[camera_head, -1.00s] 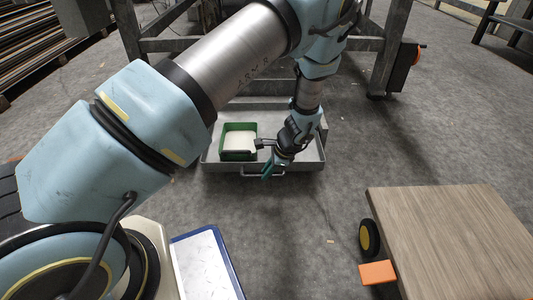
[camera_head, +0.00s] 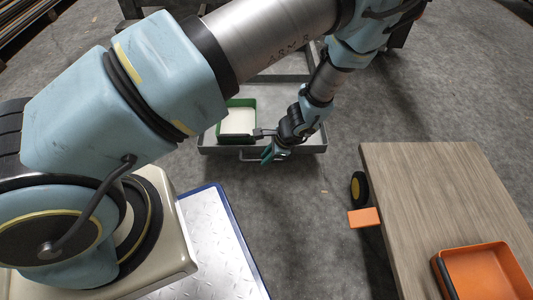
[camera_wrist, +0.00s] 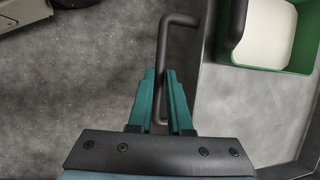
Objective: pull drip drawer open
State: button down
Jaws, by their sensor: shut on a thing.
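The drip drawer (camera_head: 312,147) is a shallow grey metal tray, low near the floor. It stands out from under a metal frame, and my arm hides part of it. Its bar handle (camera_head: 248,156) is on the near front face; in the wrist view the dark bent handle (camera_wrist: 163,50) passes between my fingers. My gripper (camera_head: 268,153), with teal fingers, is shut on the handle; it also shows in the wrist view (camera_wrist: 165,95). A green box (camera_head: 237,103) with pale contents sits inside the drawer at its left.
Grey floor (camera_head: 320,215) is clear between drawer and cart.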

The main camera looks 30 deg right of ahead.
jog(key=c, duration=0.8)
grip_release()
jog(key=shift+c, duration=0.2)
jog(key=p+v, duration=0.4)
jog(key=v, duration=0.6)
jog(key=shift+d+r, duration=0.2)
jog(key=shift+r, duration=0.15)
